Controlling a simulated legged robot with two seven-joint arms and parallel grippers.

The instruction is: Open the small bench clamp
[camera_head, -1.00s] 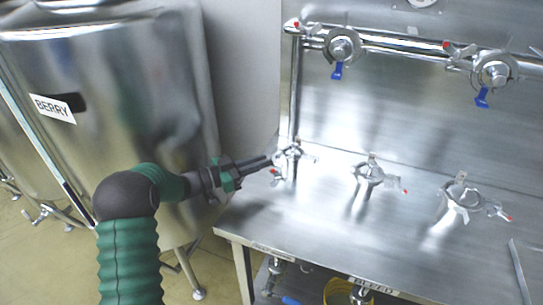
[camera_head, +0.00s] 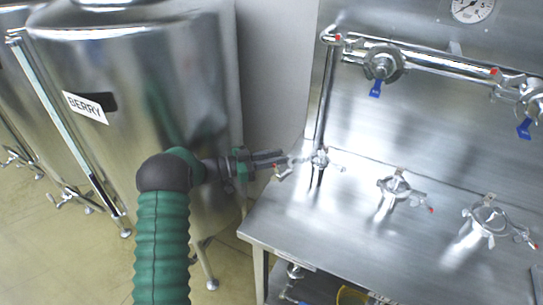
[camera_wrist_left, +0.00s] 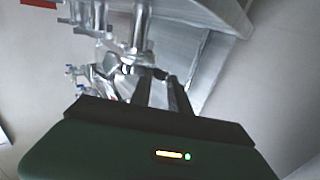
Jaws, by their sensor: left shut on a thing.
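The small bench clamp (camera_head: 320,158) is the leftmost of the steel clamps on the bench, around the foot of the upright pipe. My left gripper (camera_head: 286,158) is left of the clamp, shut on that part; the fingers hide the exact grip. In the left wrist view, the two dark fingers (camera_wrist_left: 162,90) point at shiny metal fittings (camera_wrist_left: 135,68), and what lies between the tips is unclear. My right gripper is out of view.
Two larger clamps (camera_head: 396,188) (camera_head: 490,220) stand farther right on the steel bench (camera_head: 350,238). Valves with blue handles (camera_head: 375,88) hang on the pipe above. A large steel tank (camera_head: 150,100) labelled BERRY stands close behind my left arm.

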